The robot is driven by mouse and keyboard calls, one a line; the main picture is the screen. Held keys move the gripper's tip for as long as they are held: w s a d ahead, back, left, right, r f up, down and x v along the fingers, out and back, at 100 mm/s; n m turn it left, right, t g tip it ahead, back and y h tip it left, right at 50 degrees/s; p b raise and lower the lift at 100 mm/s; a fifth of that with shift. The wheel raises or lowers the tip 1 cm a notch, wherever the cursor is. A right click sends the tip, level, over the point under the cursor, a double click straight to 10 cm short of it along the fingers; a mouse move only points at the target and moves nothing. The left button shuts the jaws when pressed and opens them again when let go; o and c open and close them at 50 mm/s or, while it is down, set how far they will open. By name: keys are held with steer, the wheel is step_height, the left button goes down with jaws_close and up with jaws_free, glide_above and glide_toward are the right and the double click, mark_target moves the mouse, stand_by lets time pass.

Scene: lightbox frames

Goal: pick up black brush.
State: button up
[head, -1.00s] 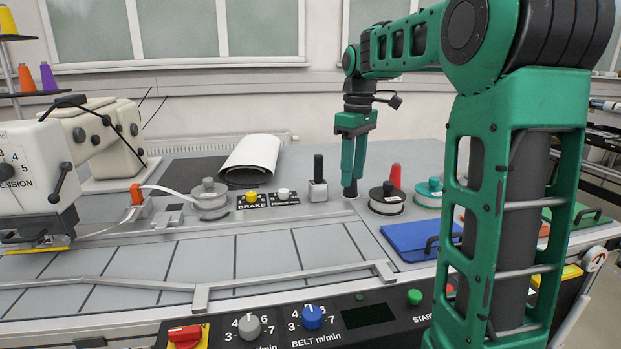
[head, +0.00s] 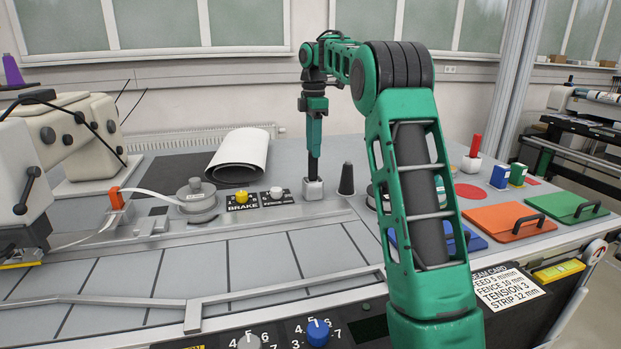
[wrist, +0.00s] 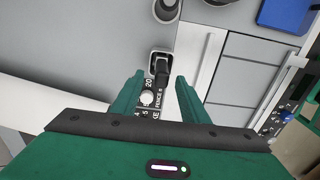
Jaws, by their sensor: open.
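The black brush (head: 314,167) stands upright in a small white holder (head: 313,189) behind the fence rail. In the wrist view the brush (wrist: 162,68) shows end-on in its square holder (wrist: 159,58), just beyond the fingertips and roughly in line with the gap between them. My gripper (head: 313,150) points down directly above the brush in the head view and hides its upper part. In the wrist view my gripper (wrist: 157,80) is open, with nothing held between its two green fingers. I cannot tell how much height separates the fingertips from the brush.
A dark cone (head: 347,179) stands close to the right of the holder. Brake and fence dials (head: 243,197) and a grey spool (head: 196,199) are to the left. A white roll (head: 240,154) lies behind. Blue, orange (head: 508,220) and green handled panels lie at right.

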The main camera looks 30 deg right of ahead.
mark_target(313, 163)
steer(key=shift+a+f, duration=0.1)
steer(key=shift+f, duration=3.15)
steer(key=shift+c, duration=0.6)
jaws_close()
